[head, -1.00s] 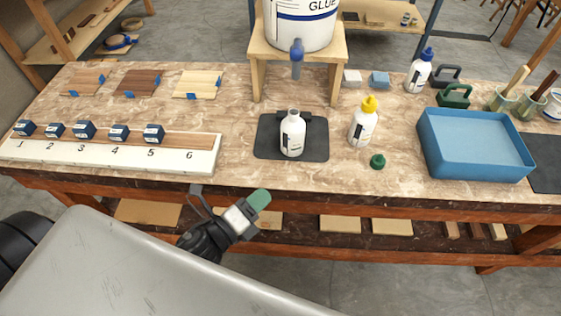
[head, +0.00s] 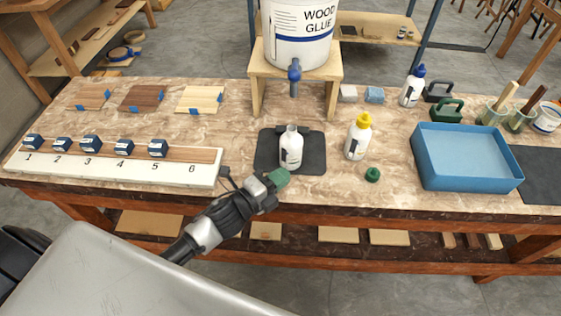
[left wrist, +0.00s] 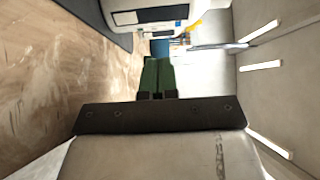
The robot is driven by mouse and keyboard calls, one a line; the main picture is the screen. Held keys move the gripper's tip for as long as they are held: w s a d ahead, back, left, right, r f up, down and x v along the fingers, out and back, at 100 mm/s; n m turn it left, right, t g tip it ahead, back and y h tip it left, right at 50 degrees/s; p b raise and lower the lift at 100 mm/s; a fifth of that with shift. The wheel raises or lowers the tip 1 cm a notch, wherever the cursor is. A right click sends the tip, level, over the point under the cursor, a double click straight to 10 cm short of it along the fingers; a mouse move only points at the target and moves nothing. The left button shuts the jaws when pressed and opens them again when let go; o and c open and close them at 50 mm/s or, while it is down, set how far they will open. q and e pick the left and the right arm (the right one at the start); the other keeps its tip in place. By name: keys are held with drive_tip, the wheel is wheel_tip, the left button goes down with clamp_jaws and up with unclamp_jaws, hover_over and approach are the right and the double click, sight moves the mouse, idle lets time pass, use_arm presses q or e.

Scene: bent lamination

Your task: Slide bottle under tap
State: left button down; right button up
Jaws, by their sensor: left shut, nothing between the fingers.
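The open white bottle (head: 291,150) stands upright on the dark mat (head: 265,152), in front of the wooden stand. The tap (head: 294,74) is blue and hangs from the front of the wood glue bucket (head: 302,32), above and behind the bottle. My left gripper (head: 278,178) is shut and empty, at the bench's front edge, just in front of and slightly left of the bottle, seemingly apart from it. In the left wrist view its green fingers (left wrist: 158,75) are together, and a white bottle (left wrist: 150,15) shows cropped beyond them. My right gripper is not in view.
A blue tray (head: 466,188) stands further right. The wooden stand's legs (head: 257,98) flank the space below the tap. A numbered strip (head: 120,172) with blue boxes lies at left.

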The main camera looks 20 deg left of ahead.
sight(290, 159)
use_arm(q)
drive_tip(key=w, duration=0.1)
drive_tip(key=w+a, duration=0.1)
drive_tip(key=w, duration=0.1)
drive_tip(key=shift+w+a, duration=0.15)
drive_tip(key=shift+w, duration=0.05)
drive_tip(key=w, duration=0.2)
drive_tip(key=w+a+b, duration=0.1)
drive_tip(key=w, duration=0.2)
drive_tip(key=w+a, duration=0.1)
drive_tip(key=w, duration=0.1)
drive_tip(key=shift+w+a+f, duration=0.1)
drive_tip(key=shift+w+f, duration=0.05)
drive_tip(key=shift+w, duration=0.25)
drive_tip(key=shift+s, duration=0.1)
